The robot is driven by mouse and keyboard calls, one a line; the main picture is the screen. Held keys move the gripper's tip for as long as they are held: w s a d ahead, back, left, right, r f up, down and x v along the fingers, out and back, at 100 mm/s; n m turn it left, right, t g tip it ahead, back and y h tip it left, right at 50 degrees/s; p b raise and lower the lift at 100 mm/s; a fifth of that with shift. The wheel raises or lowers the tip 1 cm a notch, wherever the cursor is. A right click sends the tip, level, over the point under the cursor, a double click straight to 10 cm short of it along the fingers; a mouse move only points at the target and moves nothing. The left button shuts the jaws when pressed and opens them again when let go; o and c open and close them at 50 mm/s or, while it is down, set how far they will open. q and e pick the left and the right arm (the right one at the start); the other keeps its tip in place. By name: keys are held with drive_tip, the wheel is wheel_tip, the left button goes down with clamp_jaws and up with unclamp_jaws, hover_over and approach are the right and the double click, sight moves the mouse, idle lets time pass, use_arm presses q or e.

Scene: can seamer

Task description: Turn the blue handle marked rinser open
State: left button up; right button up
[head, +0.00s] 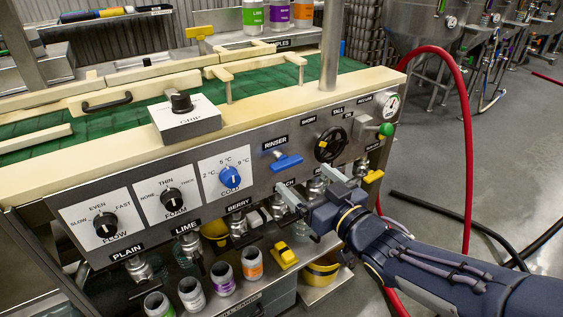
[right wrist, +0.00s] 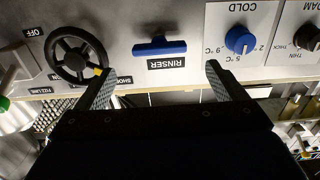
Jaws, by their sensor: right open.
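The blue rinser handle (head: 286,162) is a T-shaped lever on the grey front panel, under a black RINSER label (head: 275,142). Its bar lies roughly level along the panel in the head view. The right wrist view also shows the handle (right wrist: 160,47), ahead of the gap between my fingertips. My right gripper (head: 312,186) is open and empty, just below and right of the handle in the head view. Its fingers (right wrist: 157,80) point at the panel, and the handle appears apart from them. My left gripper is out of view.
A black handwheel (head: 328,145) is right of the handle, and a blue COLD knob (head: 230,177) is left of it. A green-knobbed lever (head: 386,130) is at the panel's right end. Bottles (head: 252,263) stand below. A red hose (head: 467,130) runs behind my right arm.

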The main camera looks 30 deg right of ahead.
sight(290, 165)
drive_tip(key=w, duration=0.2)
drive_tip(key=w+b, duration=0.1)
drive_tip(key=w, duration=0.2)
drive_tip(key=shift+w+a+f+b, duration=0.15)
drive_tip(key=shift+w+a+b, duration=0.05)
drive_tip(key=shift+b, duration=0.1)
drive_tip(key=shift+w, duration=0.6)
drive_tip(key=c, duration=1)
